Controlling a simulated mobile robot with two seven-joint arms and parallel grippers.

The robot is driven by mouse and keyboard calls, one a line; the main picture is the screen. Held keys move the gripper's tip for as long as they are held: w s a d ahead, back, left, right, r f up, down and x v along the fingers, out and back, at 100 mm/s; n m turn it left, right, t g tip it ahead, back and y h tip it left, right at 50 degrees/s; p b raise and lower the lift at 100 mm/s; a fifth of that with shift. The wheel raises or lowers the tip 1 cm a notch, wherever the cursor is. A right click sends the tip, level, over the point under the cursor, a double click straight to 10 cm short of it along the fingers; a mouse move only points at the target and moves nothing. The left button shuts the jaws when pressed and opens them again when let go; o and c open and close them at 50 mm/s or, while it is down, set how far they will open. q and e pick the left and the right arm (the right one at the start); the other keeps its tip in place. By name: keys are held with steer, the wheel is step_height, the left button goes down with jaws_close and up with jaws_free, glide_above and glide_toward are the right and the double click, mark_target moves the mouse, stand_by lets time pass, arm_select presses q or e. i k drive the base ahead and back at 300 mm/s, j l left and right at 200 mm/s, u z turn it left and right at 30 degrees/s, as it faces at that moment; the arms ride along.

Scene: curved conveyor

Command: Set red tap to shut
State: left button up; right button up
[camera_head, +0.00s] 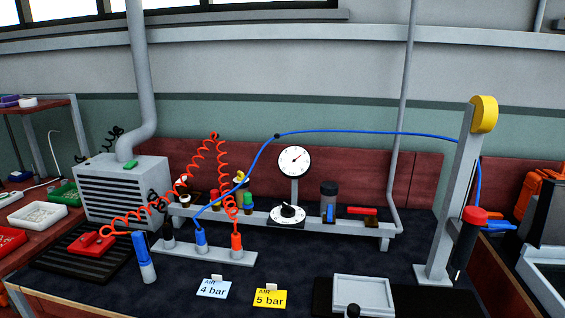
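A red lever (362,210), which looks like the red tap, lies level along the grey rail (300,222) on the workbench, at its right part. A small dark and brownish body (371,222) sits under its right end. A short blue lever (330,212) stands upright just left of it, in front of a dark-topped grey cylinder (328,190). Whether the red lever's position means open or shut is not marked legibly. Neither of my grippers is in view, and nothing touches the red lever.
A round gauge (294,161) stands above a dial knob (288,211) left of the levers. Cards reading 4 bar (214,288) and 5 bar (270,298) lie in front. A grey post (449,200) stands right.

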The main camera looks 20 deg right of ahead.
mark_target(372, 213)
steer(key=i+l+z, duration=0.1)
steer(key=l+z, duration=0.35)
steer(key=z, duration=0.25)
steer(key=i+l+z, duration=0.15)
steer(key=z, duration=0.2)
